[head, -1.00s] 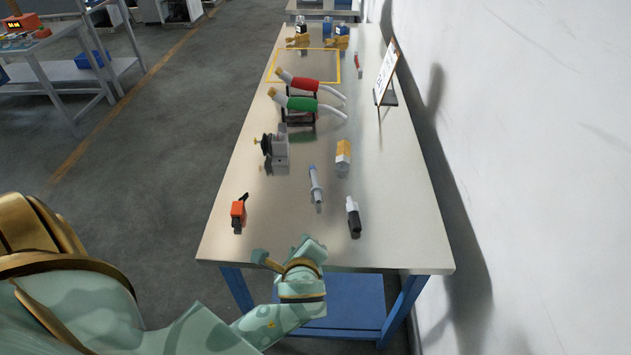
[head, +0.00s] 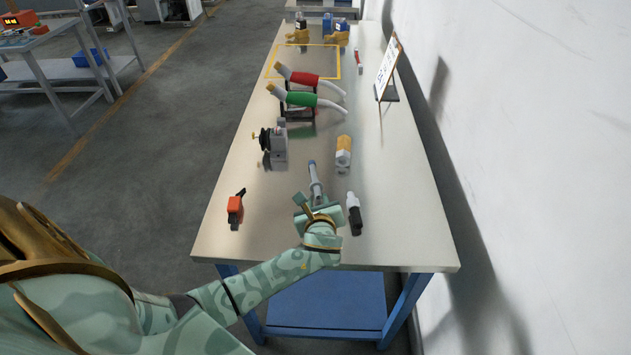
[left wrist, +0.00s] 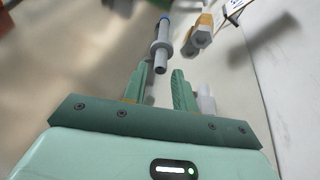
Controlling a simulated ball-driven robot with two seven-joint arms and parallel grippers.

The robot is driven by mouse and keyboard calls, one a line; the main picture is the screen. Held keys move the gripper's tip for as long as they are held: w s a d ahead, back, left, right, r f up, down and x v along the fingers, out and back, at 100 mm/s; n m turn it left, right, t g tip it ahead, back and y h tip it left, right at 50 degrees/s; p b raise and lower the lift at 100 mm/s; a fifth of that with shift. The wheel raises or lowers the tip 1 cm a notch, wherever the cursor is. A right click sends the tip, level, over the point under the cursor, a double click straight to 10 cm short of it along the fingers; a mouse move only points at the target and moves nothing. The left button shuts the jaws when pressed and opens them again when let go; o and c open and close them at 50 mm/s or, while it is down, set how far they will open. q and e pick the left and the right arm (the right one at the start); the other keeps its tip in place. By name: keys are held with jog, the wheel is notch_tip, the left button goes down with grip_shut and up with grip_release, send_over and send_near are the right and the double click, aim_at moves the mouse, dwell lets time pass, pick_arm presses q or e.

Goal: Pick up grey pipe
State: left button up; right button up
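The grey pipe (head: 313,178), a slim tube with a blue end and a collar, lies on the light table (head: 398,235) near its front middle. It also shows in the left wrist view (left wrist: 161,52), above and beyond the fingertips. My left gripper (head: 316,204) is at the near end of the pipe. In the left wrist view the two green fingers (left wrist: 160,80) are apart with nothing between them, and the pipe's near end lies just ahead of the gap. In the head view the gripper hides the pipe's near end. My right gripper is not in view.
A white and black tool (head: 354,214) lies close right of the gripper. An orange tool (head: 235,209) is to the left. A grey device (head: 277,148) and a yellow-white block (head: 343,152) stand farther back. Red (head: 304,79) and green (head: 301,100) handled tools rest on stands behind.

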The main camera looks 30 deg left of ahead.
aim_at(318, 195)
pick_arm(q)
jog(key=b+x, duration=0.1)
jog(key=x, duration=0.3)
jog(key=shift+w+a+f+b, duration=0.1)
jog(key=shift+w+f+b, duration=0.2)
jog(key=shift+w, duration=0.1)
jog(key=shift+r, duration=0.15)
grip_shut()
jog(key=shift+r, duration=0.15)
